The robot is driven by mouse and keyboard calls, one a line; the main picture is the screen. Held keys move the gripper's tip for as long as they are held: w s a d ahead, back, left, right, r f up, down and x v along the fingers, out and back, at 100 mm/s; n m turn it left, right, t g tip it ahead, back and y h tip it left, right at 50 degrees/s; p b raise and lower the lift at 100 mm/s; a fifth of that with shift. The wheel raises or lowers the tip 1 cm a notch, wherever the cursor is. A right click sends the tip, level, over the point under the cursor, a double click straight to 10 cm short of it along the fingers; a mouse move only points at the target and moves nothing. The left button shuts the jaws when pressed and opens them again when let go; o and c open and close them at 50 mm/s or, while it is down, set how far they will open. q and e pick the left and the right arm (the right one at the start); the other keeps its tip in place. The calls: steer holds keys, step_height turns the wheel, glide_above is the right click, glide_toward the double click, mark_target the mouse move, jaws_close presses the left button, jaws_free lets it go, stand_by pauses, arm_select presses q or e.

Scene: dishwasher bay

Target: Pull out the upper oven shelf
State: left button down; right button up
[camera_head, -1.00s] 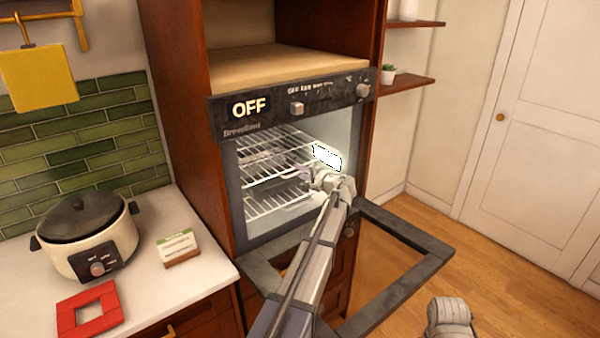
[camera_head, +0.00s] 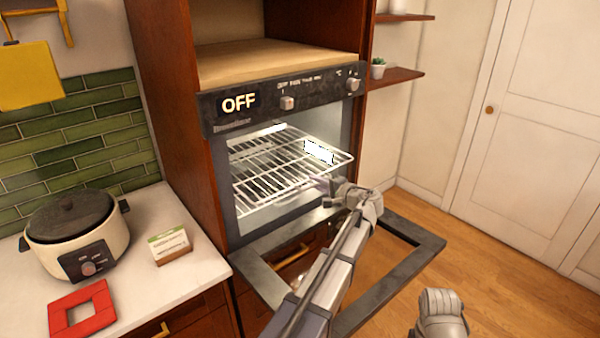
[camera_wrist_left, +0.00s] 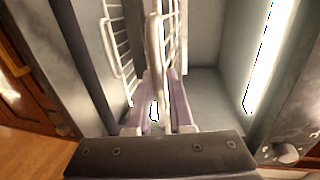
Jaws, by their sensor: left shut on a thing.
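The upper oven shelf (camera_head: 285,160), a white wire rack, sticks out of the open oven in the head view, its front edge toward me. My left gripper (camera_head: 326,184) is at this front edge. In the left wrist view, the purple fingers of my left gripper (camera_wrist_left: 160,105) are shut on the upper shelf's front bar (camera_wrist_left: 153,50). The lower shelf (camera_wrist_left: 112,50) shows as a second rack to the left in that view. In the head view it is mostly hidden under the upper shelf.
The oven door (camera_head: 425,250) hangs open below the shelf, under my left arm. The oven panel (camera_head: 240,103) reads OFF. A counter (camera_head: 140,212) at left bears a cooker (camera_head: 75,235), a small card block (camera_head: 170,246) and a red frame (camera_head: 82,309). Floor at right is clear.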

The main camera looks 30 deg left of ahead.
arm_select(q)
steer(key=f+v, duration=0.1)
steer(key=v, duration=0.8)
steer(key=f+v, duration=0.2)
steer(key=v, duration=0.8)
steer(key=shift+s+d+f, duration=0.2)
steer(key=shift+d+f, duration=0.15)
steer(key=shift+f, duration=0.1)
steer(key=c, duration=0.9)
jaws_free()
steer(key=shift+w, duration=0.1)
steer(key=shift+r, duration=0.1)
